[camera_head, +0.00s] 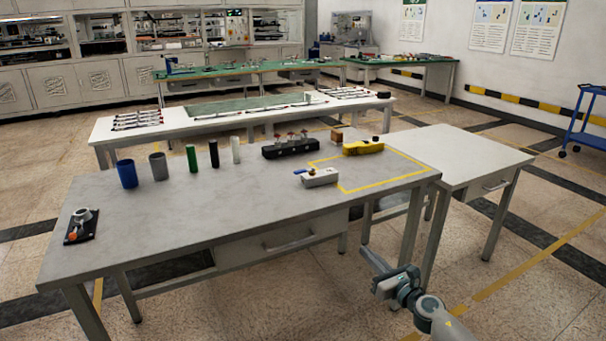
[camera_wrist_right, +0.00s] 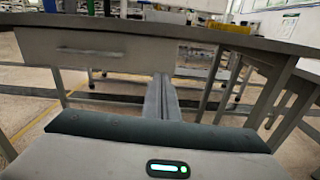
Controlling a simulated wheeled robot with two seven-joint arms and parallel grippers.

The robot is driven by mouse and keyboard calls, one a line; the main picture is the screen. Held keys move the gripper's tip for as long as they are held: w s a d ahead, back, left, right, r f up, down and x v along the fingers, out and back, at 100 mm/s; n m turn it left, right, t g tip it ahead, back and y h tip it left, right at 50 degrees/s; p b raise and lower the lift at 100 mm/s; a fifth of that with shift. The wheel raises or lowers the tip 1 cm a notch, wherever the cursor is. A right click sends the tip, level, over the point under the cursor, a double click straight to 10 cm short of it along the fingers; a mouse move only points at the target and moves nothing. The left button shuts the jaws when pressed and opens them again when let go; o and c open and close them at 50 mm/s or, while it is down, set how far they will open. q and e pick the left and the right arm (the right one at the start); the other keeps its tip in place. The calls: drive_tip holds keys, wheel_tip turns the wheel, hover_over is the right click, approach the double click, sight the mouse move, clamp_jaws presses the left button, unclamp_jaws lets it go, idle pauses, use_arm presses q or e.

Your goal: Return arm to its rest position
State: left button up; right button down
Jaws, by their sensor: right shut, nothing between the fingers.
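My right gripper (camera_head: 372,260) shows at the lower right of the head view, beyond the front edge of the grey table (camera_head: 250,215) and below its top, over the floor. Its fingers are together with nothing between them. In the right wrist view the closed fingers of the right gripper (camera_wrist_right: 163,98) point toward the underside of the table, with a drawer (camera_wrist_right: 95,52) to their left. Nothing touches the gripper in either view. My left gripper and arm are not in view.
On the table stand a blue cup (camera_head: 126,173), a grey cup (camera_head: 158,166), a green cylinder (camera_head: 191,158), a black block (camera_head: 290,148), a white-grey device (camera_head: 318,177) and a yellow tool (camera_head: 363,147). Table legs (camera_head: 411,228) stand near the gripper.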

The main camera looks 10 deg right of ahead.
drive_tip(key=s+a+f+m+g+h+p, duration=0.1)
drive_tip(key=s+f+m+g+h+p, duration=0.15)
drive_tip(key=s+f+m, duration=0.95)
drive_tip(key=s+a+f+m+g+h+p, duration=0.1)
drive_tip(key=s+f+m+g+h+p, duration=0.2)
drive_tip(key=s+f+m, duration=0.9)
use_arm(q)
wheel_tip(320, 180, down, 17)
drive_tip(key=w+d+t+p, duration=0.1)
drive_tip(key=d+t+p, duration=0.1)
drive_tip(key=p, duration=0.3)
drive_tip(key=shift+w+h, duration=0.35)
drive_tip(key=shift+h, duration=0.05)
use_arm(e)
drive_tip(key=s+a+f+m+g, duration=0.2)
drive_tip(key=s+f+m, duration=0.2)
drive_tip(key=s, duration=0.5)
drive_tip(key=s+a+f+m+g, duration=0.2)
drive_tip(key=s+f+m, duration=0.2)
drive_tip(key=s, duration=0.5)
drive_tip(key=s+a+f+m+g, duration=0.2)
drive_tip(key=s+f+m, duration=0.3)
drive_tip(key=s, duration=0.5)
wheel_tip(320, 180, down, 2)
drive_tip(key=shift+a+f, duration=0.2)
drive_tip(key=shift+a, duration=0.1)
